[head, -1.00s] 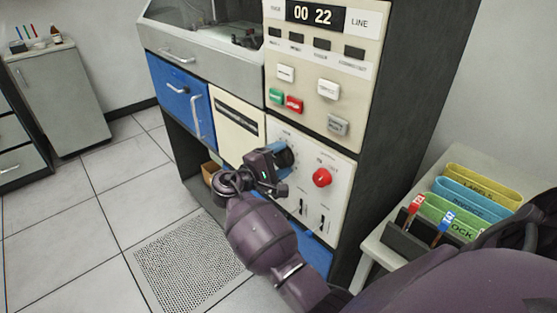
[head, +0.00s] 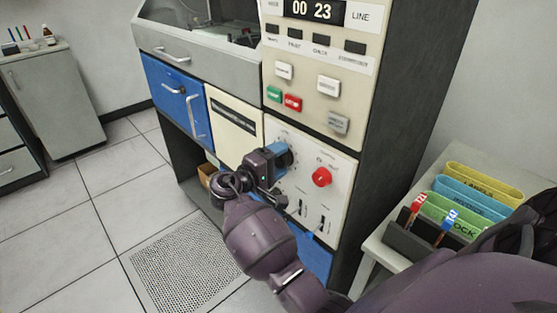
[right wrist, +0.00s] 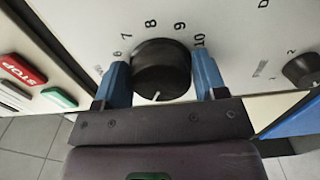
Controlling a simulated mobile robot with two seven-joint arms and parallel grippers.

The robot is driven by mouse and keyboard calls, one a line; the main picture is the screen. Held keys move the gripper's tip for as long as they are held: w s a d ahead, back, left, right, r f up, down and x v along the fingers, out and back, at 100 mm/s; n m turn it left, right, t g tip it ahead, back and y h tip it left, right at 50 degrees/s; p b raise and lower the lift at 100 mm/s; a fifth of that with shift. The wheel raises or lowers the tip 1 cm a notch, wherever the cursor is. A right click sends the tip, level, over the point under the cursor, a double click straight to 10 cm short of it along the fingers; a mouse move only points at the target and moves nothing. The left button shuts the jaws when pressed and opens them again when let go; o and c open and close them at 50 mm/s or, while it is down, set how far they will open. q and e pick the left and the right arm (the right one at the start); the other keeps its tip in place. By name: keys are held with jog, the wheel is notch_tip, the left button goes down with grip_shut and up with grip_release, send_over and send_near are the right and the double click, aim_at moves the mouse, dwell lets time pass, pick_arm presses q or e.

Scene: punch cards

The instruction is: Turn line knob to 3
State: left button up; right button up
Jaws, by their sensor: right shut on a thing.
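The black round knob (right wrist: 160,72) sits on the cream panel, with 6 to 10 printed along its far side in the right wrist view. Its white pointer mark faces my gripper, and the numbers on that side are hidden. My right gripper (right wrist: 162,80) has its blue fingers on either side of the knob and is shut on it. In the head view the right gripper (head: 280,160) reaches the knob (head: 289,158) from the left and partly hides it. The display (head: 314,10) beside LINE reads 00 23. My left gripper is not in view.
A red knob (head: 321,177) is just right of the held knob, with small levers (head: 322,222) below. Green (head: 274,94) and red (head: 292,102) buttons are above. A side table (head: 384,243) with coloured card bins stands at right. The floor at left is clear.

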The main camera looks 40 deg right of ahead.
jog(key=o, duration=0.9)
jog(key=shift+c, duration=0.2)
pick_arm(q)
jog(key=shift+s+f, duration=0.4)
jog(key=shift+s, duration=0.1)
pick_arm(e)
jog(key=shift+a, duration=0.1)
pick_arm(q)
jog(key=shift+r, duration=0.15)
pick_arm(e)
jog(key=a, duration=0.7)
jog(key=s+a, duration=0.1)
jog(key=a, duration=0.2)
jog(key=shift+a, duration=0.3)
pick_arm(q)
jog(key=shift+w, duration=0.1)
pick_arm(e)
jog(key=shift+w, duration=0.1)
